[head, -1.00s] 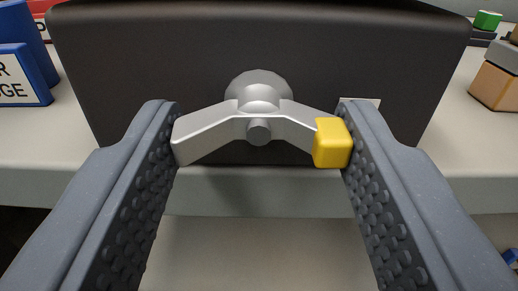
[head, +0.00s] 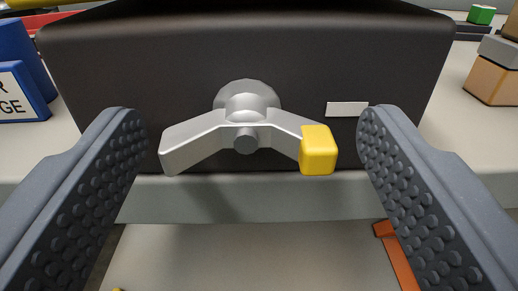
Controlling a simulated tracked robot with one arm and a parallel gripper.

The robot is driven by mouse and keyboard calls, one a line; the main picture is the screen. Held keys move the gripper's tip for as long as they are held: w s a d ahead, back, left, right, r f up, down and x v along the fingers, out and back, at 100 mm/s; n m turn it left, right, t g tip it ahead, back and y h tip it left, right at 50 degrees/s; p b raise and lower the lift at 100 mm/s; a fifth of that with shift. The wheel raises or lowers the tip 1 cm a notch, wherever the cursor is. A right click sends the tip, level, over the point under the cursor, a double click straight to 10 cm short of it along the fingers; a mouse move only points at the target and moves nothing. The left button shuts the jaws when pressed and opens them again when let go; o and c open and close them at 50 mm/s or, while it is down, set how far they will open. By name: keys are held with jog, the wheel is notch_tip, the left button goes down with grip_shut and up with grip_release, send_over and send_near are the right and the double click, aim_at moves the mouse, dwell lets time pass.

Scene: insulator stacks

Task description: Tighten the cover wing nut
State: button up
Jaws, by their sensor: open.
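The silver wing nut (head: 195,140) sits on the front face of a black box-like cover (head: 200,60). Its two wings slope down to left and right from a round hub with a stud end at the centre. The right wing has a yellow tip (head: 318,150). My gripper (head: 247,140) is open, with one studded grey finger on each side of the wing nut. Gaps show between both fingers and the wing ends, wider on the right of the yellow tip than it was on the left finger's side.
The cover stands on a pale bench (head: 460,150) with its front edge below the nut. A blue block with a lettered label (head: 18,90) is at left. An orange-tan block (head: 492,82) and a green block (head: 481,14) are at right. An orange bar (head: 396,255) lies lower right.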

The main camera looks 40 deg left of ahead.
jog(key=v, duration=1.3)
jog(key=shift+s+d+p, duration=0.25)
jog(key=shift+s+p, duration=0.05)
jog(key=shift+p, duration=0.05)
